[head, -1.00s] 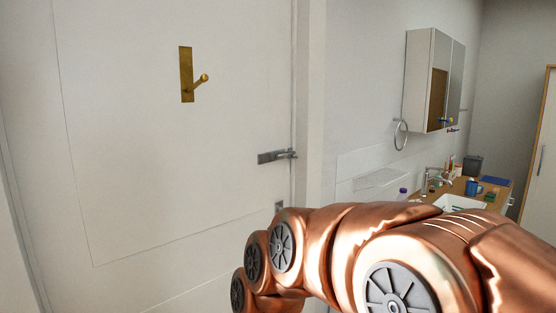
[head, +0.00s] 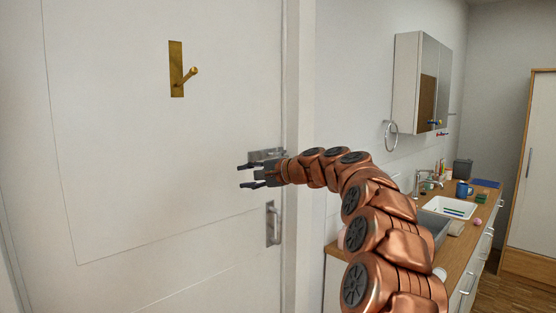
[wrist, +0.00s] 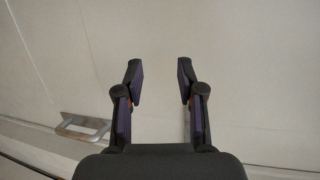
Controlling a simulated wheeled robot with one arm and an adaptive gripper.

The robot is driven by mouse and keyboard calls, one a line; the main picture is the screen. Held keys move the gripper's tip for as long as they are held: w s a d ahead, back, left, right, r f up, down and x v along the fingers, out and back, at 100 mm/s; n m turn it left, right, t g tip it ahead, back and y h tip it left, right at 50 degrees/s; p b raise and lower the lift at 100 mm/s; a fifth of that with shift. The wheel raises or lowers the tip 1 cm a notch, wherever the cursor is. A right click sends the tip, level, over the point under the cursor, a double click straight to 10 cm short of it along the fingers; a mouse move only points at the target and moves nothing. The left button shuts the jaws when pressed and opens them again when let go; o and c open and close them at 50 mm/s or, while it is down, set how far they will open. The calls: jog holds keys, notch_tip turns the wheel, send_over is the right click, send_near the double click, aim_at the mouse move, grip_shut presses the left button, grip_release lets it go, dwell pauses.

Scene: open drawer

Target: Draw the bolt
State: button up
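The grey metal bolt (head: 262,154) is fixed flat on the white door (head: 150,170), near its right edge. My gripper (head: 247,176) is just in front of and slightly below the bolt in the head view, its fingers pointing left. My arm hides the right part of the bolt. The gripper is open, and in the wrist view (wrist: 159,72) nothing lies between the fingertips but the pale door surface. I cannot tell whether the gripper touches the bolt.
A door handle (head: 272,225) is below the bolt; a brass hook (head: 176,70) is higher on the door. To the right are a mirrored cabinet (head: 422,82), a towel ring (head: 391,136) and a wooden counter with a sink (head: 450,207) and small items.

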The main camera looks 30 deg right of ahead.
aim_at(278, 154)
jog(key=w+d+r+m+t+h, duration=0.1)
jog(key=d+r+m+t+h, duration=0.1)
jog(key=d, duration=0.6)
jog(key=d+r+m+t+h, duration=0.1)
jog(key=d+m+t, duration=0.1)
jog(key=d, duration=0.7)
jog(key=shift+p+x, duration=0.75)
jog(key=shift+x, duration=3.2)
jog(key=shift+r, duration=0.15)
jog(key=shift+c, duration=0.2)
grip_shut()
